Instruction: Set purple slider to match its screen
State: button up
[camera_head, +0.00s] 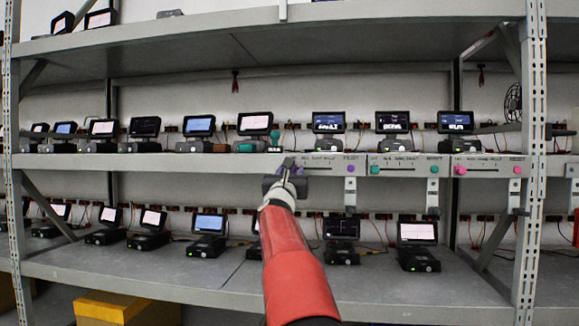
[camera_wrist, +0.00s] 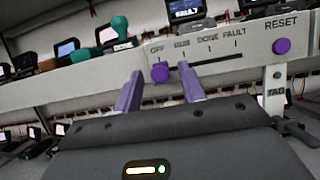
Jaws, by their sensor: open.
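The purple slider knob (camera_wrist: 160,72) sits at the left end of its slot, below the OFF label, in the wrist view. Its panel (camera_head: 325,167) is on the shelf edge, with labels OFF, one I cannot read surely, DONE, FAULT and RESET. A round purple button (camera_wrist: 281,47) is under RESET. The screen (camera_head: 328,122) above the panel appears to read FAULT; the wrist view shows only its lower part. My gripper (camera_head: 288,166) is open at the panel's left end. In the wrist view the knob appears between its purple fingertips; contact is unclear. The head view hides the knob.
To the right are a teal-knob panel (camera_head: 407,168) and a pink-knob panel (camera_head: 488,168) below their own screens. White tags hang below the panels. Devices line both shelves.

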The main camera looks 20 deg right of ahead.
jog(key=shift+w+d+r, duration=0.1)
jog(key=shift+w+d, duration=0.05)
jog(key=shift+w, duration=0.05)
grip_shut()
dwell(0.3)
jog(key=b, duration=0.7)
send_near(331, 165)
jog(key=x, duration=0.5)
jog(key=shift+w, duration=0.3)
jog(key=shift+s+r, duration=0.1)
jog(key=shift+s, duration=0.05)
